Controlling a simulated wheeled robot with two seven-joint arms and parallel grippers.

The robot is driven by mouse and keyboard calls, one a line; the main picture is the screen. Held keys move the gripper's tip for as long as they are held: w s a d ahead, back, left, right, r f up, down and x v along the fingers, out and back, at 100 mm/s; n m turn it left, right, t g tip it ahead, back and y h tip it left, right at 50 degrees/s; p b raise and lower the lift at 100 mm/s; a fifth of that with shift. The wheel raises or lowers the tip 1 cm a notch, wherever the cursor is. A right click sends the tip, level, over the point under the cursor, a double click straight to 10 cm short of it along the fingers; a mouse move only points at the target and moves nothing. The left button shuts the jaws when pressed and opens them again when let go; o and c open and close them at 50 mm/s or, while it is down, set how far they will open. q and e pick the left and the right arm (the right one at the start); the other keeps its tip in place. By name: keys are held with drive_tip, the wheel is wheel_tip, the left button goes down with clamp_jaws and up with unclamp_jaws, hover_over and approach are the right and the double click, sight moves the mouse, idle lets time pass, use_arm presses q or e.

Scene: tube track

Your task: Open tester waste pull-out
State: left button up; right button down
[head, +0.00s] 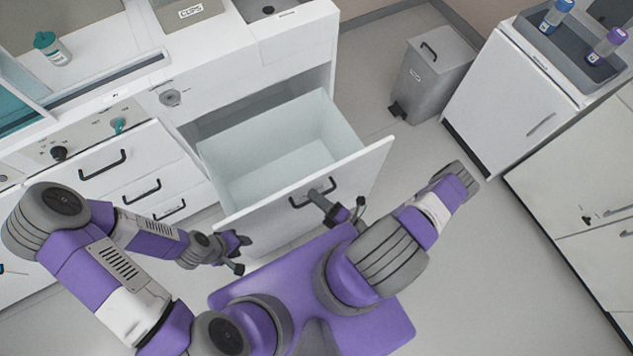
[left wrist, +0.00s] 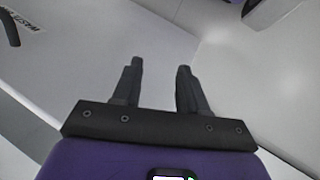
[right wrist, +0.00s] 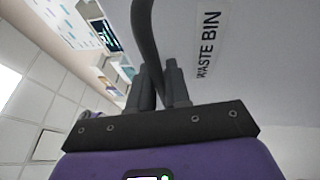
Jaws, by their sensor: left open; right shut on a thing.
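The waste pull-out (head: 290,125) stands slid out of the white cabinet in the head view, with its empty-looking pale inside showing from above. Its front panel (head: 365,178) bears a dark bar handle (head: 312,192). My right gripper (head: 322,197) is shut on this handle. In the right wrist view the handle (right wrist: 146,40) passes between the fingers, and the panel reads "WASTE BIN" (right wrist: 208,45). My left gripper (head: 240,253) is open and empty, in front of and left of the panel. The left wrist view shows its two fingers apart (left wrist: 158,85).
Closed drawers with dark handles (head: 142,191) lie left of the pull-out. A grey pedal bin (head: 430,75) stands at the back right. A white cabinet (head: 515,95) carries a grey tray with bottles. Floor (head: 480,240) is clear right of my right arm.

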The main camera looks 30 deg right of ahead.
drive_tip(key=c, duration=1.4)
unclamp_jaws()
drive_tip(key=shift+c, duration=0.2)
drive_tip(key=v, duration=0.7)
drive_tip(key=shift+s, duration=0.25)
drive_tip(key=shift+d, duration=0.1)
